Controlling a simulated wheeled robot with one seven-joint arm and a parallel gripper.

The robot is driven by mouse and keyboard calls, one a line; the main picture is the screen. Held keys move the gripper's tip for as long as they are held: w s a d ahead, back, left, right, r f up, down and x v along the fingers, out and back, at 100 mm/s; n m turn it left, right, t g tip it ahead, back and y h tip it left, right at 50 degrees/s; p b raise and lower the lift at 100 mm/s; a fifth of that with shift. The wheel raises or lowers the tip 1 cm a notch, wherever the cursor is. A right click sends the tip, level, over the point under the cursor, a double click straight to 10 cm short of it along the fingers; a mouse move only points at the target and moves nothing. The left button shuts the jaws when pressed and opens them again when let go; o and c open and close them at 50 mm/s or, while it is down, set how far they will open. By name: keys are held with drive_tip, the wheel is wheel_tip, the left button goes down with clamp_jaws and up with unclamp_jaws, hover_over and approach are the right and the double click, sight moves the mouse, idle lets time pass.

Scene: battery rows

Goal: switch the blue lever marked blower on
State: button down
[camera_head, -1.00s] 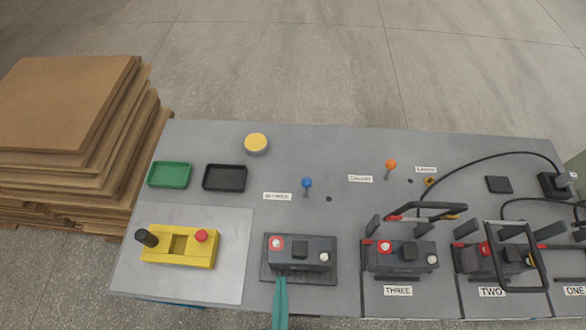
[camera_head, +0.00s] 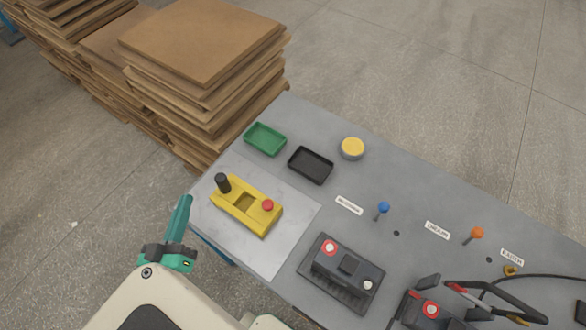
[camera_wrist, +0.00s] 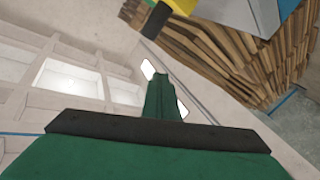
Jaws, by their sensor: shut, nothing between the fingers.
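The blue lever (camera_head: 383,208) stands on the grey bench, right of the middle in the head view. A small white label (camera_head: 349,205) lies to its left; its print is too small to read. My gripper (camera_head: 184,204) is at the bench's left edge in the head view, well to the left of the lever, beside the yellow box. In the wrist view its green fingers (camera_wrist: 160,92) are together with nothing between them. The lever does not show in the wrist view.
A yellow box (camera_head: 262,219) with a black knob and red button is near my gripper. A battery (camera_head: 346,267) on a dark plate stands in front of the lever. An orange lever (camera_head: 476,234) is to its right. Board stacks (camera_head: 205,45) stand behind the bench.

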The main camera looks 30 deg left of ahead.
drive_tip(key=w+a+r+m+g+h, duration=0.1)
drive_tip(key=w+a+h, duration=0.2)
drive_tip(key=w+a, duration=0.3)
drive_tip(key=w+a+r+m+h, duration=0.15)
drive_tip(key=w+a, duration=0.25)
drive_tip(key=w, duration=0.4)
drive_tip(key=w+d+f+m+g+h, duration=0.25)
drive_tip(key=w+d+h, duration=0.2)
drive_tip(key=w, duration=0.25)
drive_tip(key=w+d+f+m+g+h, duration=0.1)
drive_tip(key=w+d+m+g+h, duration=0.2)
drive_tip(key=w+d, duration=0.4)
drive_tip(key=w+d+m+g+h, duration=0.1)
drive_tip(key=w+d+m+g, duration=0.2)
drive_tip(key=d, duration=0.5)
drive_tip(key=w+d+r+m+g+h, duration=0.1)
drive_tip(key=w+d+m+g, duration=0.2)
drive_tip(key=d, duration=0.6)
drive_tip(key=w+d+m+g+h, duration=0.1)
drive_tip(key=w+d+m+g, duration=0.2)
drive_tip(key=d+m, duration=0.4)
drive_tip(key=shift+w+d+r+g+h, duration=0.25)
drive_tip(key=shift+d+g, duration=0.2)
drive_tip(key=shift+d, duration=0.4)
drive_tip(key=shift+d+f, duration=0.1)
